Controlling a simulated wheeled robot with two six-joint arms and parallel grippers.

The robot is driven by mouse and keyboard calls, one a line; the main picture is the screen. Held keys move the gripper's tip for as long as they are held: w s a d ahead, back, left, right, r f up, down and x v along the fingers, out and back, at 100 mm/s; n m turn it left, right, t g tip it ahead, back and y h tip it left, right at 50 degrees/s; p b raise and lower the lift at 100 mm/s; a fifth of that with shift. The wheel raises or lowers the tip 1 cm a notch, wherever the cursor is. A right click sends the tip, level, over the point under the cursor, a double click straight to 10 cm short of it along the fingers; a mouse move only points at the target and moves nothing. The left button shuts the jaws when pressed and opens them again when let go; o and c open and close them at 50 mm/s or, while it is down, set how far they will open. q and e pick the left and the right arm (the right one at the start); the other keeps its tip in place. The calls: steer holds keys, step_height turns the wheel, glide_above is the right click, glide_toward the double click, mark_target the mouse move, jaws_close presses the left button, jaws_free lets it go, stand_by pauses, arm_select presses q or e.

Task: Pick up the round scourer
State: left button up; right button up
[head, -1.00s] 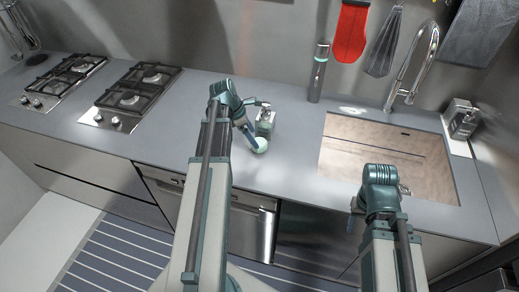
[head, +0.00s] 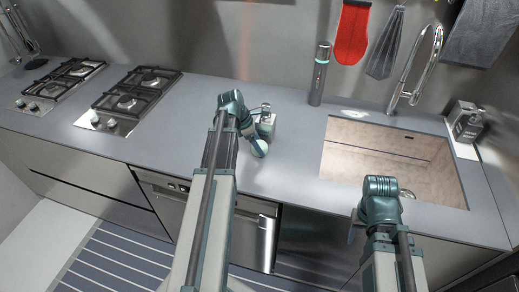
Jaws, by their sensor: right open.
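The round scourer (head: 261,149), pale green and small, is on the grey counter in the head view, just in front of a glass soap dispenser (head: 267,121). My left gripper (head: 254,142) is right at it, pointing down, and partly covers it. The view is too small to tell whether its fingers are closed around the scourer or only touch it. My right gripper (head: 351,234) is open, low in front of the counter's front edge and away from the scourer. Its fingers are mostly hidden by my arm.
A sink (head: 385,165) with a tall faucet (head: 414,75) is at right. A dark bottle (head: 319,75) stands behind, near the wall. Gas hobs (head: 134,98) are at left. The counter (head: 190,130) between the hobs and my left arm is clear.

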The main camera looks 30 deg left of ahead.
arm_select(q)
steer(key=c, duration=0.8)
steer(key=shift+r, duration=0.2)
arm_select(e)
steer(key=shift+r, duration=0.15)
